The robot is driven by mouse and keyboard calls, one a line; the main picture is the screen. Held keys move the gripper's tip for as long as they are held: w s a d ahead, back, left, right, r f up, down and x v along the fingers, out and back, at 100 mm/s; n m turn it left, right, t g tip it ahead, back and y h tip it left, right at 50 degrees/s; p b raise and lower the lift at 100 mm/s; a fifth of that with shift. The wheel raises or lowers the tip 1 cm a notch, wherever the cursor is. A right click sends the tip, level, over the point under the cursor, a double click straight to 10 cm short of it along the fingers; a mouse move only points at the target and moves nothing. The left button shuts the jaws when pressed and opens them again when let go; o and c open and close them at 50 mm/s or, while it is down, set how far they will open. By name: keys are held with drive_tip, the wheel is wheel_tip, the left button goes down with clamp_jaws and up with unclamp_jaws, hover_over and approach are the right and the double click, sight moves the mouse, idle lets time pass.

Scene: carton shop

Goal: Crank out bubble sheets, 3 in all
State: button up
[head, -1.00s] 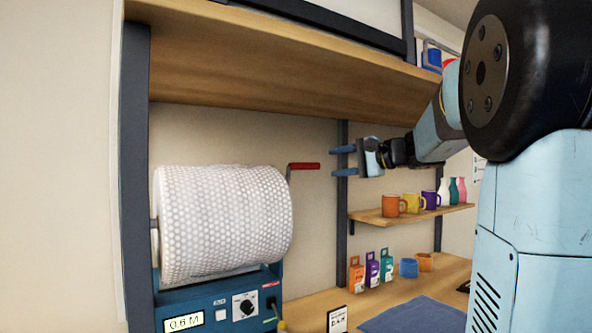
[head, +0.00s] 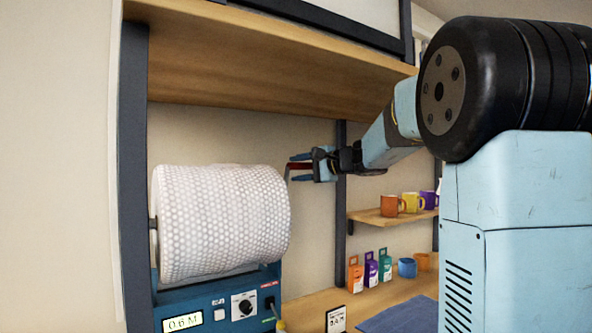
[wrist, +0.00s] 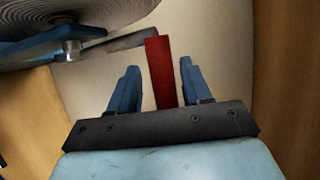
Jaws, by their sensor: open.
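A large white bubble-wrap roll (head: 220,222) sits in a blue dispenser (head: 217,308) with a lit display (head: 183,322) reading 0.6 M. A crank with a red handle (head: 298,169) stands at the roll's right side. My gripper (head: 301,168) is at the red handle, its blue fingers open above and below it in the head view. In the wrist view the red handle (wrist: 161,72) lies between the two open fingers, with a gap on both sides. The grey crank arm (wrist: 132,40) runs left from the handle's tip.
A wooden shelf (head: 270,70) hangs above the roll. A small shelf (head: 385,217) with several mugs is to the right, below my arm. Boxes (head: 370,270), cups (head: 407,267) and a blue mat (head: 405,316) are on the bench below. A dark post (head: 341,200) stands behind my gripper.

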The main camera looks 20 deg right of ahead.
drive_tip(key=shift+s+f, duration=0.1)
clamp_jaws()
idle(0.3)
